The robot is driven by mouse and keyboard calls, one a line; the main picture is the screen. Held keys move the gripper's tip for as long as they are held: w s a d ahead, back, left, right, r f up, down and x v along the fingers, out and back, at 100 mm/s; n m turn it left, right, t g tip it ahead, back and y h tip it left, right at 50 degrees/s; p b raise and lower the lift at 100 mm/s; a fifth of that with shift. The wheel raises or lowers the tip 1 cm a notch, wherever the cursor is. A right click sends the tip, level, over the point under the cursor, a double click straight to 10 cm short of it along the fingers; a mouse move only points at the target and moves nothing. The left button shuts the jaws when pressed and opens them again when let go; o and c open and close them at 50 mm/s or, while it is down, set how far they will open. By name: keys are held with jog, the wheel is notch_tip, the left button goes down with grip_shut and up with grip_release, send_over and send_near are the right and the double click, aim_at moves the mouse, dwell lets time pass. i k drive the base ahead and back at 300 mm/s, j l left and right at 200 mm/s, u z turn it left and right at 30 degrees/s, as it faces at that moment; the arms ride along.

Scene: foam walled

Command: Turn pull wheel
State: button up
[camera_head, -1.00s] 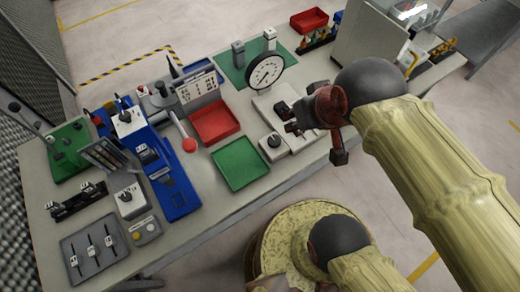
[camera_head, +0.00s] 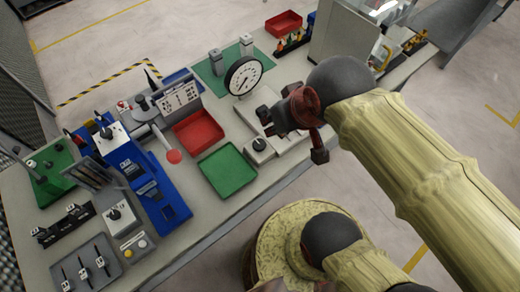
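My gripper (camera_head: 268,120) is in the middle of the head view, in front of and below the white round dial (camera_head: 244,76). Its dark fingers look spread apart, with nothing seen between them. It hovers over a pale box (camera_head: 288,148) with a dark knob (camera_head: 259,145) and partly hides it. I cannot tell for sure which part is the pull wheel. A grey device (camera_head: 145,108) with a round top and a red-ended lever (camera_head: 173,156) stands further left.
A red tray (camera_head: 198,131) and a green tray (camera_head: 227,170) lie left of my gripper. A blue fixture (camera_head: 172,205), a grey slider panel (camera_head: 85,272) and a large grey cabinet (camera_head: 343,38) crowd the bench. Floor is open beyond the bench.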

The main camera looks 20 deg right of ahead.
aim_at(259, 145)
jog(key=k+j+z, duration=0.1)
jog(key=j+z, duration=0.15)
jog(key=k+j+z, duration=0.2)
jog(key=j, duration=0.15)
jog(key=j+z, duration=0.25)
